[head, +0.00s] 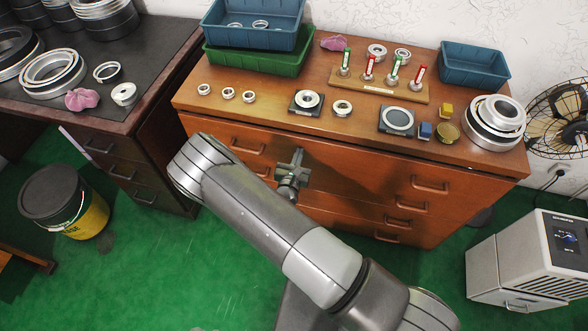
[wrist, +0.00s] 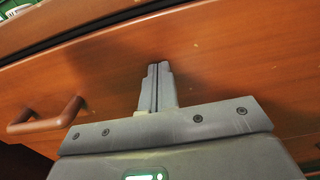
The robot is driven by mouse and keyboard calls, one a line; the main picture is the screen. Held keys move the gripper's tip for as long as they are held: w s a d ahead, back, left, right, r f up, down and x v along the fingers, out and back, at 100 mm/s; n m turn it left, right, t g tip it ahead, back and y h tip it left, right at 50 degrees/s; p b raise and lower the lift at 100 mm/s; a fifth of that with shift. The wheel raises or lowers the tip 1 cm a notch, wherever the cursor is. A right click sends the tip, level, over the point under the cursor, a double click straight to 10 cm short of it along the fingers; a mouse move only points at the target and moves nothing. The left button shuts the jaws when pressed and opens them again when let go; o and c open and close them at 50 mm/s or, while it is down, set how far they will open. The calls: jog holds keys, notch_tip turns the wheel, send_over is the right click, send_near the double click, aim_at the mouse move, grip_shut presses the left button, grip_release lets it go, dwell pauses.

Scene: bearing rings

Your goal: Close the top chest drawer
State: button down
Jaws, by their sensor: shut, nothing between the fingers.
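The wooden chest (head: 215,105) stands against the wall. Its top drawer (head: 350,162) is the wide front just below the chest top, with a handle (head: 430,185) on the right and another (head: 233,146) on the left. A dark gap runs between the chest top and the drawer front. The drawer looks close to flush; I cannot tell whether it is fully in. My gripper (head: 292,172) is shut and empty in front of the drawer's middle-left part. In the wrist view my gripper (wrist: 158,72) points at the drawer front (wrist: 220,60), touching or nearly touching it, right of a handle (wrist: 45,120).
Bearing rings, blue bins (head: 475,68) and a green bin (head: 258,62) stand on the chest top. A dark desk (head: 150,115) stands left, with a yellow-black bucket (head: 65,200) before it. A white cabinet (head: 530,260) stands right. Green floor is clear in front.

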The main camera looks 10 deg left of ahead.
jog(key=shift+w+r, duration=0.1)
jog(key=shift+w, duration=1.1)
jog(key=shift+w+d, duration=0.1)
jog(key=s, duration=1.5)
